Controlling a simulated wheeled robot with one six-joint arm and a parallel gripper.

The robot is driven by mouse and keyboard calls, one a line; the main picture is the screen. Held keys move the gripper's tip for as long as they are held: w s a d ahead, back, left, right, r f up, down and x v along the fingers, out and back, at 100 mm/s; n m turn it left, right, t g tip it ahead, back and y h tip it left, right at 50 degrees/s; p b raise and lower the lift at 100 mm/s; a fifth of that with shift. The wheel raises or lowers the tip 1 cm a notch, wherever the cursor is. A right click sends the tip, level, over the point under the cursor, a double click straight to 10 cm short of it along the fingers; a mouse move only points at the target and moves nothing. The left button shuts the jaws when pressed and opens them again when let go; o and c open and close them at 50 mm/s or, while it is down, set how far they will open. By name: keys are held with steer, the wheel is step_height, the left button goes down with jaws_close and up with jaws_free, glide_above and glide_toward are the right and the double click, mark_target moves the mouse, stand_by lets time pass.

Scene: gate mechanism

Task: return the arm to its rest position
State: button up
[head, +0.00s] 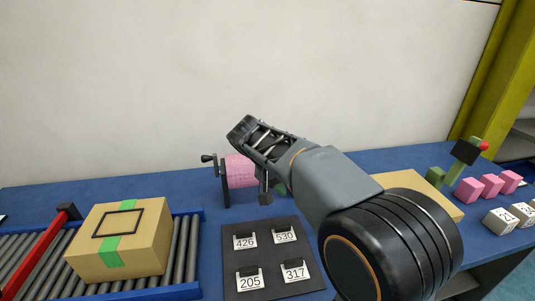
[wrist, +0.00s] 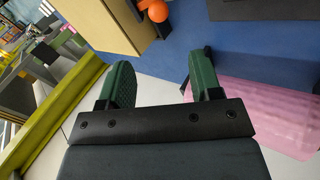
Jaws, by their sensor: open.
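My arm reaches from the lower right of the head view up over the middle of the table. In the wrist view my gripper (wrist: 160,70) shows two green fingers set apart, with nothing between them. Its fingers are not clearly visible in the head view. A pink drum with a crank handle (head: 240,170) stands behind the arm and is partly covered by it. The pink drum also shows at the right of the wrist view (wrist: 265,105), beyond the right finger and apart from it.
A taped cardboard box (head: 145,235) sits on a roller conveyor with a red bar (head: 40,255). A dark panel with numbered tags (head: 265,265) lies in front. Pink blocks (head: 490,185), white numbered blocks (head: 505,218) and a red-knobbed lever (head: 465,152) stand at right.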

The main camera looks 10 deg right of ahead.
steer(key=s+a+f+n+t+y, duration=0.1)
steer(key=s+a+f+n+y, duration=0.25)
steer(key=f, duration=0.25)
steer(key=s+d+t+y+p, duration=0.2)
steer(key=s+d+y+p, duration=0.1)
steer(key=s, duration=0.8)
steer(key=shift+f+y, duration=0.35)
steer(key=shift+y, duration=0.1)
steer(key=shift+s+d, duration=0.1)
steer(key=shift+s, duration=0.05)
